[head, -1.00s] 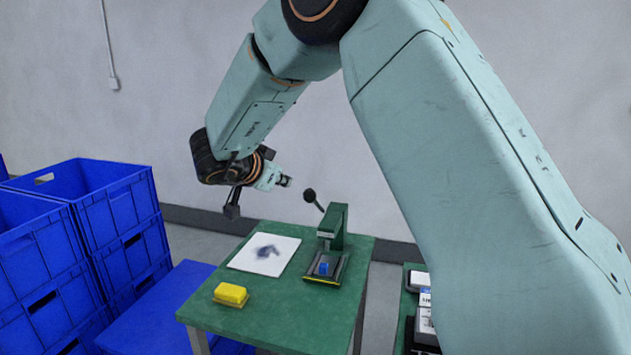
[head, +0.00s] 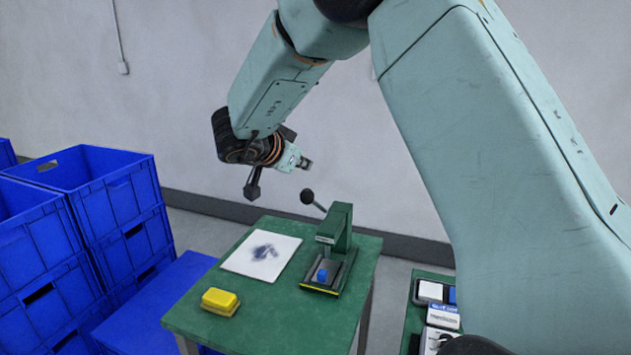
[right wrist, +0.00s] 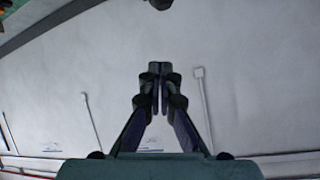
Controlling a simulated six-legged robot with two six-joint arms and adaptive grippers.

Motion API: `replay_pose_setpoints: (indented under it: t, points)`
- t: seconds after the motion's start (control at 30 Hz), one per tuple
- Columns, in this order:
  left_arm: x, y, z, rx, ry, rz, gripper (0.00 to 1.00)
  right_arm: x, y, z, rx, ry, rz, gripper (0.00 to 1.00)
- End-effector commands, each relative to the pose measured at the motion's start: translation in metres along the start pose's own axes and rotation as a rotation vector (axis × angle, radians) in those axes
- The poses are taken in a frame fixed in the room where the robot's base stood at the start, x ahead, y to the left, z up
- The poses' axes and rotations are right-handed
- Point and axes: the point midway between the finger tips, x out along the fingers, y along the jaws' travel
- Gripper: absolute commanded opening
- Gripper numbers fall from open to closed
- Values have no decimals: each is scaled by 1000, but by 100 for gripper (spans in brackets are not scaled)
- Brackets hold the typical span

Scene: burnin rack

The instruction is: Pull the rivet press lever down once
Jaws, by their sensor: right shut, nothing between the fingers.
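The green rivet press (head: 338,232) stands at the back right of a green table. Its lever slants up to the left and ends in a black ball knob (head: 307,196). A blue piece (head: 322,275) sits on the press's base plate. My right gripper (head: 306,163) is just above the knob in the head view, apart from it in the picture. In the right wrist view its fingers (right wrist: 160,72) are shut with nothing between them. A dark round thing (right wrist: 160,4), probably the knob, is cut off at that view's top edge. My left gripper is out of view.
A white sheet with a dark smudge (head: 272,238) and a yellow block (head: 220,301) lie on the green table (head: 270,330). Blue crates (head: 95,180) are stacked at the left. Another green surface with small boxes (head: 442,316) is at the right, partly behind my arm.

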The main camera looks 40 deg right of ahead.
Motion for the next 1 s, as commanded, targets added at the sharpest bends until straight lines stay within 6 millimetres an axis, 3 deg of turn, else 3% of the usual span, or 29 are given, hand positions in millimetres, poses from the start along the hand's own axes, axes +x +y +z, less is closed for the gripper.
replay_pose_setpoints:
  t: [0.47, 0.67, 1.0]
  points:
    - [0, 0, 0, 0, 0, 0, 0, -3, 1, 4, 0, -1, 0, 0]
    - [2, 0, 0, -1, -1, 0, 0, 25, 2, 4, 1, -3, 3, 0]
    - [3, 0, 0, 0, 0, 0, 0, 91, 2, 2, 1, -1, 2, 0]
